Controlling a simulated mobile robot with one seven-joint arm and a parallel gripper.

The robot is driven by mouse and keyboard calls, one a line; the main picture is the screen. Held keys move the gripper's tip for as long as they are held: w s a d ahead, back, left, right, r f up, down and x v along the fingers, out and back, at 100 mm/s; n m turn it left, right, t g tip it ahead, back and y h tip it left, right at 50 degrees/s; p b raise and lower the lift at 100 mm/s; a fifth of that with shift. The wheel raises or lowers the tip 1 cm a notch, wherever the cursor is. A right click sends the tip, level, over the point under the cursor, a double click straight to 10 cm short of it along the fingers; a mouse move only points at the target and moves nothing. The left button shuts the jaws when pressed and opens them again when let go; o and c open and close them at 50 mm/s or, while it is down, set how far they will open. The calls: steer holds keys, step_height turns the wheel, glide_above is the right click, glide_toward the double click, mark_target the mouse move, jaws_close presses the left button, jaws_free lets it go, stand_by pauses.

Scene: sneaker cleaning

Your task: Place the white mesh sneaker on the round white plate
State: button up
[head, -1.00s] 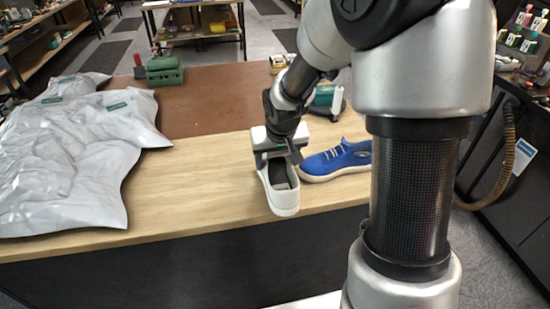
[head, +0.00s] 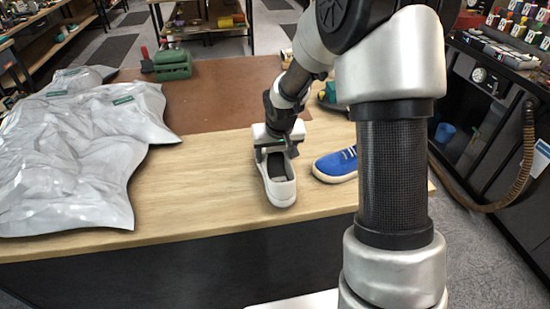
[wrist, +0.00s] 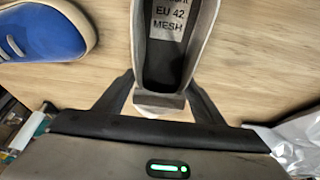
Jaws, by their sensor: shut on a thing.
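The white mesh sneaker (head: 284,193) is at the front of the wooden table, toe toward the front edge, opening up. My gripper (head: 277,150) is shut on its heel. In the wrist view the dark fingers (wrist: 158,104) close on the heel from both sides, and the insole of the sneaker (wrist: 170,60) reads "EU 42 MESH". I cannot tell whether the sole touches the table. No round white plate can be made out in either view.
A blue sneaker (head: 337,164) lies right of the white one, partly behind my arm. Grey plastic bags (head: 75,160) cover the table's left side. Bare wood (head: 190,190) lies between bags and sneaker.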

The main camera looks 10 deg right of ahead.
steer(key=shift+w+f, duration=0.1)
steer(key=shift+f, duration=0.5)
steer(key=shift+f, duration=0.15)
steer(key=o, duration=1.4)
steer(key=shift+o, duration=0.2)
